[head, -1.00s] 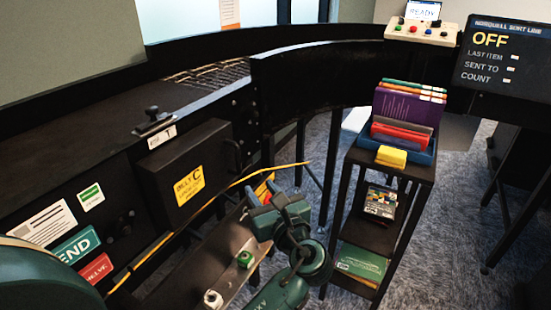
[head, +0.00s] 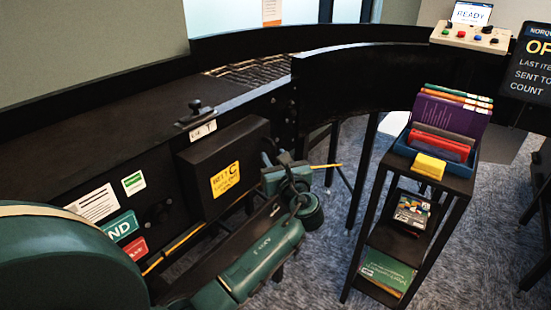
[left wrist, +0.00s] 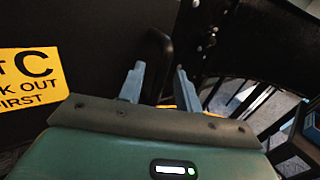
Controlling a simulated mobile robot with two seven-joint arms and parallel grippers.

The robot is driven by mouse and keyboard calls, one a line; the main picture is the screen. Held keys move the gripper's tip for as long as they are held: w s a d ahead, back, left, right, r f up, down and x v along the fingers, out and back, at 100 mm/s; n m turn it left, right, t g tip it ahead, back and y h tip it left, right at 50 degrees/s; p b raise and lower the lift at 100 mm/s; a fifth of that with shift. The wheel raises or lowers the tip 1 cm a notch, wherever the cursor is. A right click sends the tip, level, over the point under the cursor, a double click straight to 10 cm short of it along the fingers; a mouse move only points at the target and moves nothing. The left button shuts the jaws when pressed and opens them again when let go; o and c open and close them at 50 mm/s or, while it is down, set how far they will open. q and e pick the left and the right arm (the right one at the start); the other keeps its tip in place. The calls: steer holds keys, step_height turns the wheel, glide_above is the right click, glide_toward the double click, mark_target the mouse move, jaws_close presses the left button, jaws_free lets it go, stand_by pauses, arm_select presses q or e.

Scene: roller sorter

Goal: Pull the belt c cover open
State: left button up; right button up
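The belt C cover (head: 203,172) is a black box-shaped panel on the side of the sorter, with a yellow belt C label (head: 225,180). It looks closed. In the left wrist view the label (left wrist: 32,76) is at the left. The cover's dark handle (left wrist: 155,55) stands upright at its right edge. My left gripper (head: 272,168) is at the cover's right edge in the head view and hides the handle there. In the left wrist view its two fingers are apart, with the handle showing between and beyond the tips; I cannot tell contact. My right gripper is out of view.
A black rack (head: 459,187) with a blue bin of books and a yellow block stands to the right. A control box (head: 470,37) and a dark display (head: 532,70) are at the back right. Carpet is free between the sorter and rack.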

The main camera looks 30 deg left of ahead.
arm_select(q)
jaws_close()
stand_by(0.3)
stand_by(0.3)
